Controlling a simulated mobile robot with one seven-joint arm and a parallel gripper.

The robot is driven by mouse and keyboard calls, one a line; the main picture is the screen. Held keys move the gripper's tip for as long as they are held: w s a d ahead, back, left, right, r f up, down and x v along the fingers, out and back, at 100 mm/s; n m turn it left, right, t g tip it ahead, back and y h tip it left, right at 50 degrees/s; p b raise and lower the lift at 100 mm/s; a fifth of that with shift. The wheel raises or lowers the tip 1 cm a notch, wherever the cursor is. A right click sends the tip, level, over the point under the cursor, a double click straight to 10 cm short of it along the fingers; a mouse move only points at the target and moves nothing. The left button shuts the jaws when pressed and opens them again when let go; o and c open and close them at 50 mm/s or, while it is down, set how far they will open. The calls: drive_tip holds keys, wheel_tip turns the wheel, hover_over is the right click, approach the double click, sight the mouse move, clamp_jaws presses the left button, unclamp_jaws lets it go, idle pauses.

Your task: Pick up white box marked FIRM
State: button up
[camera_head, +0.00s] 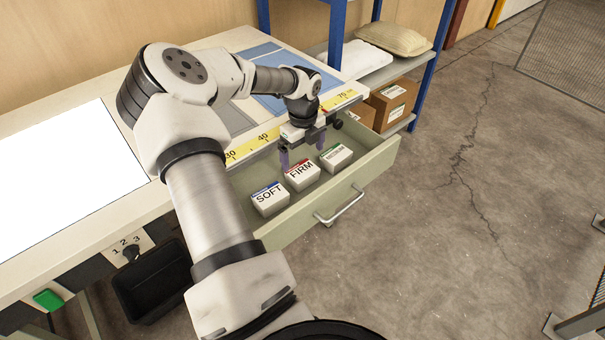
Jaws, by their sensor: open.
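The white box marked FIRM (302,177) has a red strip along its top edge. It lies in an open drawer (291,231), between a white box marked SOFT (268,199) with a blue strip at its left and a white box with a green strip (336,158) at its right. My gripper (301,160) points down over the drawer with its fingers spread. The fingertips are close above or beside the far side of the FIRM box. I cannot tell whether they touch it.
The drawer's front wall with its handle (340,206) stands on the near side. The worktop edge with a yellow ruler (252,146) is behind the drawer. A shelf at the back holds a beige pillow (394,39) and cardboard boxes (393,100). A black bin (152,283) hangs lower left.

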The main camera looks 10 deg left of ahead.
sight(303, 170)
drive_tip(key=shift+s+f+p, duration=0.2)
drive_tip(key=shift+f+p, duration=0.7)
drive_tip(key=shift+f, duration=1.85)
drive_tip(key=c, duration=1)
drive_tip(key=shift+c, duration=0.2)
drive_tip(key=shift+r, duration=0.1)
